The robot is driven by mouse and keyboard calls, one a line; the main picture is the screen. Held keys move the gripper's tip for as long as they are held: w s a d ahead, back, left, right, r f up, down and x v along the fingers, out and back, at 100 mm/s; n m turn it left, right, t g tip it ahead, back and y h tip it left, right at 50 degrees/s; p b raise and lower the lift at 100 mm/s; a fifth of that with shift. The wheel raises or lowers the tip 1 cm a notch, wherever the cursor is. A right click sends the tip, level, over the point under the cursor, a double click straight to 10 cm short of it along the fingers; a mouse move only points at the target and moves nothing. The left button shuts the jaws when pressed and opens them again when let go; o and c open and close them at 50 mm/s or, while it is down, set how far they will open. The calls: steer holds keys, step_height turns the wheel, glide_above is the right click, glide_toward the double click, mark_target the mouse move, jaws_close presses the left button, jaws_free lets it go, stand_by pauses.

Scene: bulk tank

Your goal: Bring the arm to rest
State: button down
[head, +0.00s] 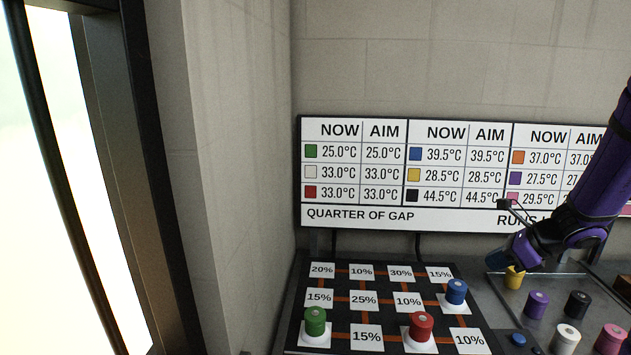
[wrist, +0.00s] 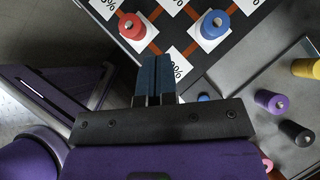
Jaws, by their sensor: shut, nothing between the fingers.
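My gripper (wrist: 153,78) shows in the wrist view with its two blue fingers together, shut and empty. In the head view my purple arm comes in from the right, and the gripper (head: 498,262) hangs above the grey tray, just left of the yellow spool (head: 514,277). The fingertips point down toward the board (head: 345,285). Nothing is in the fingers.
On the board stand a green spool (head: 315,321), a red spool (head: 421,326) and a blue spool (head: 457,291). The tray holds purple (head: 537,304), black (head: 577,304), white (head: 566,338) and pink (head: 611,339) spools. A temperature sign (head: 407,215) stands behind, against the wall.

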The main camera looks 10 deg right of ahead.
steer(key=s+a+r+n+g+h, duration=0.1)
steer(key=s+a+r+n, duration=0.3)
steer(key=a+r+n, duration=0.3)
steer(key=s+a+r+n+g, duration=0.2)
steer(key=s+a+r+n, duration=0.2)
steer(key=a+r+n, duration=0.35)
steer(key=s+a+r+n+t+h, duration=0.1)
steer(key=s+a+r+n+h, duration=0.1)
steer(key=s+n, duration=0.4)
steer(key=s+a+r+n+h, duration=0.2)
steer(key=s+r+n, duration=0.2)
steer(key=s+n, duration=0.3)
steer(key=shift+s+r+n+t+h, duration=0.25)
steer(key=shift+s+n+t+h, duration=0.05)
steer(key=shift+n+t, duration=0.1)
steer(key=shift+a, duration=0.15)
stand_by(0.5)
